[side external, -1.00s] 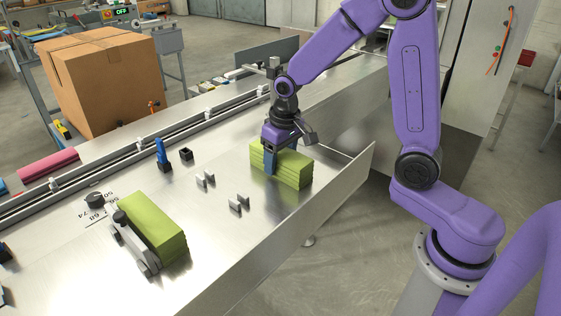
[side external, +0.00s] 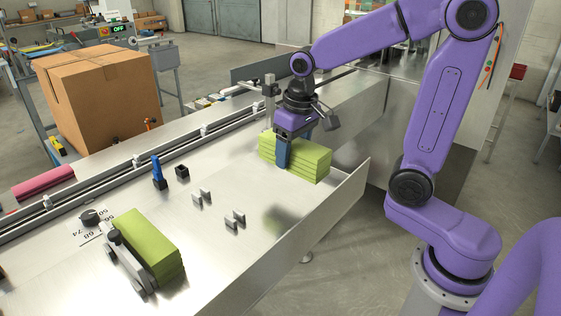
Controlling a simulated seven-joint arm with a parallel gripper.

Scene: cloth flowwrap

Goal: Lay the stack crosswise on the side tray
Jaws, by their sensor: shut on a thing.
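My gripper (side external: 283,152) is shut on a stack of folded yellow-green cloths (side external: 312,160). One blue finger shows on the near face of the stack; the other finger is hidden behind it. The stack is level and hangs above the steel surface, with a dark reflection below it. A second yellow-green stack (side external: 150,250) lies at the lower left against a grey fixture with a black knob. I cannot tell for certain which part is the side tray.
A raised steel wall (side external: 330,210) edges the right side. A cardboard box (side external: 98,100) is at the back left.

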